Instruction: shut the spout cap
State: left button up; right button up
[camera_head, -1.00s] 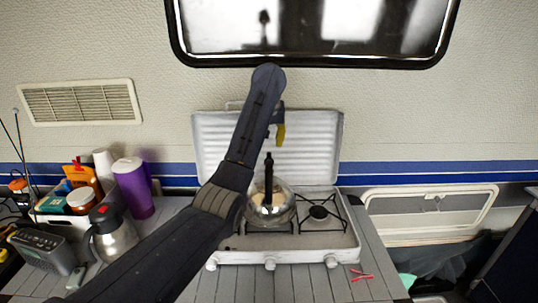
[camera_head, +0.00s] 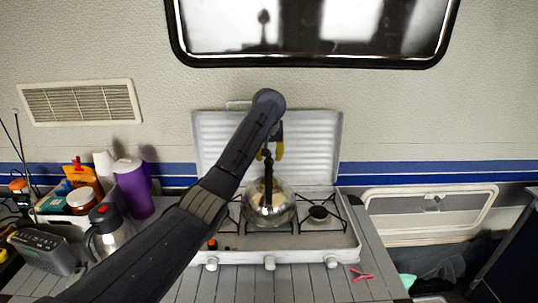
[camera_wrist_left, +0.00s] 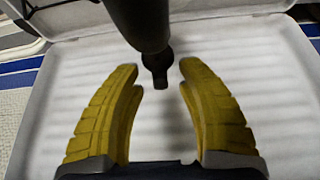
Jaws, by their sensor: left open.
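A round, shiny kettle (camera_head: 284,212) stands on the left burner of the white camping stove. A dark upright part (camera_head: 268,172), a handle or spout, rises from it. I cannot make out the spout cap for certain. My left gripper (camera_head: 270,153), with yellow fingers, is open just above this dark part, in front of the raised lid. In the left wrist view, the open fingers (camera_wrist_left: 159,72) are spread on either side of a dark part with a narrow tip (camera_wrist_left: 150,25), with gaps on both sides. My right gripper is not in view.
The stove (camera_head: 328,248) has a raised ribbed lid (camera_head: 312,150) behind the kettle. A steel jug (camera_head: 113,240), a purple tumbler (camera_head: 135,190) and a radio (camera_head: 45,252) stand at left. Red pliers-like tongs (camera_head: 361,275) lie at the front right. The right burner is empty.

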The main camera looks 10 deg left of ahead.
pick_arm(q)
grip_shut()
dwell(0.3)
jog(key=c, duration=0.8)
grip_release()
jog(key=shift+w+f, duration=0.1)
jog(key=o, duration=0.8)
jog(key=shift+v, duration=3.8)
jog(key=shift+w, duration=0.1)
